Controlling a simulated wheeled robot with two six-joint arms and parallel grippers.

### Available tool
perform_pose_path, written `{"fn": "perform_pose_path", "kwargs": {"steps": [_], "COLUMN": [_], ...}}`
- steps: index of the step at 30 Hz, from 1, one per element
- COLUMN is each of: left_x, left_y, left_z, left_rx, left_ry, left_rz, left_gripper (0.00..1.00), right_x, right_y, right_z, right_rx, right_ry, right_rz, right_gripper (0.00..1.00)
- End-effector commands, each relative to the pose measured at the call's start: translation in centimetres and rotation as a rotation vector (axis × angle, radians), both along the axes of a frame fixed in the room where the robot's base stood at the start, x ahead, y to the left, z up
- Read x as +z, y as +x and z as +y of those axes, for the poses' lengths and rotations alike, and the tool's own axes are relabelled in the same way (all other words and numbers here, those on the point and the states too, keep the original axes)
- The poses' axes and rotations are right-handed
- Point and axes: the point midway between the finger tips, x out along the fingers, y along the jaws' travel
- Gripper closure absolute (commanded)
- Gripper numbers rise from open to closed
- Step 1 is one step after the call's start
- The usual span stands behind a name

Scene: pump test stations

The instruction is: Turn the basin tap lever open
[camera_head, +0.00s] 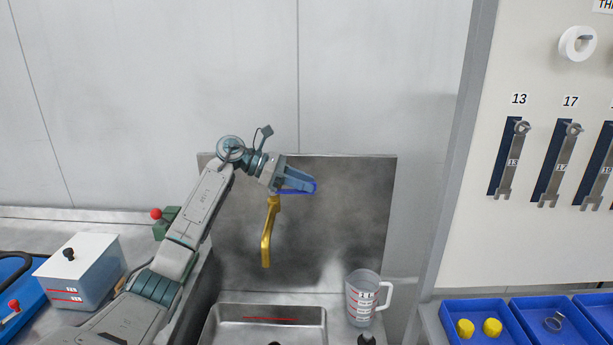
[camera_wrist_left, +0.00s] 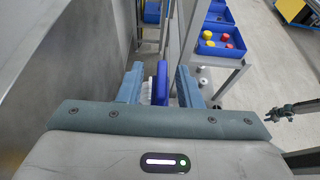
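The basin tap has a yellow spout (camera_head: 267,235) hanging down in front of the metal splashback above the sink. Its dark blue lever (camera_head: 314,188) sits at the top, partly hidden by my left gripper (camera_head: 298,180). In the left wrist view the blue lever (camera_wrist_left: 162,82) stands between the two fingers of my left gripper (camera_wrist_left: 158,85). The fingers are apart, with a narrow gap on each side of the lever. Contact is not visible.
A metal sink (camera_head: 265,309) lies below the tap. A clear measuring jug (camera_head: 361,300) stands at its right. A white-topped box (camera_head: 85,262) is at the left. Blue bins (camera_head: 485,325) and a panel with hanging wrenches (camera_head: 560,160) are at the right.

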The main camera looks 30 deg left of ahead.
Motion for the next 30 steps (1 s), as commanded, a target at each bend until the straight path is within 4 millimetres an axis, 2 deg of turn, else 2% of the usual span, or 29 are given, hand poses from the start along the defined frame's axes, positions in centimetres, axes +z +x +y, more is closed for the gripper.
{"fn": "perform_pose_path", "kwargs": {"steps": [4,12,17,18,26,30], "left_x": [-0.3,-0.5,-0.4,-0.4,-0.4,-0.6], "left_y": [0.4,0.5,0.5,0.5,0.4,-0.3], "left_z": [-0.8,-0.8,-0.8,-0.8,-0.7,0.0], "left_rx": [-0.001,0.000,0.000,0.000,0.001,0.003], "left_ry": [-0.001,0.000,0.000,0.000,0.000,0.002], "left_rz": [0.001,0.000,0.000,0.000,-0.002,-0.005], "left_gripper": [0.68,0.68,0.98,1.00,1.00,1.00], "right_x": [0.5,0.4,0.4,0.4,0.3,-0.4], "right_y": [1.0,0.6,0.4,0.4,0.3,0.4], "right_z": [1.0,1.6,1.2,1.1,0.5,0.0], "right_rx": [-0.003,-0.005,-0.004,-0.003,-0.001,0.001], "right_ry": [0.011,0.017,0.014,0.013,0.005,0.000], "right_rz": [-0.014,-0.009,-0.006,-0.006,-0.005,-0.006], "right_gripper": [0.64,0.64,0.64,0.64,0.64,0.64]}}
